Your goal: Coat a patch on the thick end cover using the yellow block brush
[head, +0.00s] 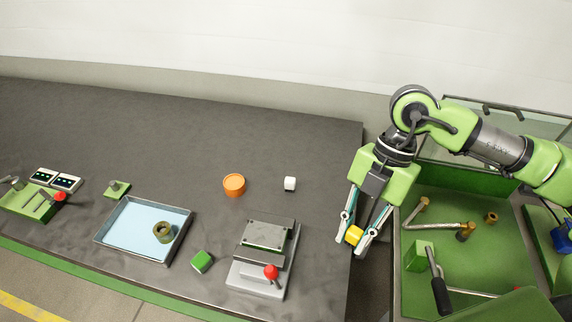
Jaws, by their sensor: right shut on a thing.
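My right gripper (356,229) hangs with its fingers pointing down at the right end of the dark table. It is shut on the yellow block brush (354,234), held between the fingertips. A grey rectangular plate (264,234) lies on a grey stand with a red knob, to the left of the gripper and apart from it. It may be the thick end cover; I cannot tell for sure. My left gripper is out of view.
A green bin (399,290) with parts stands right.

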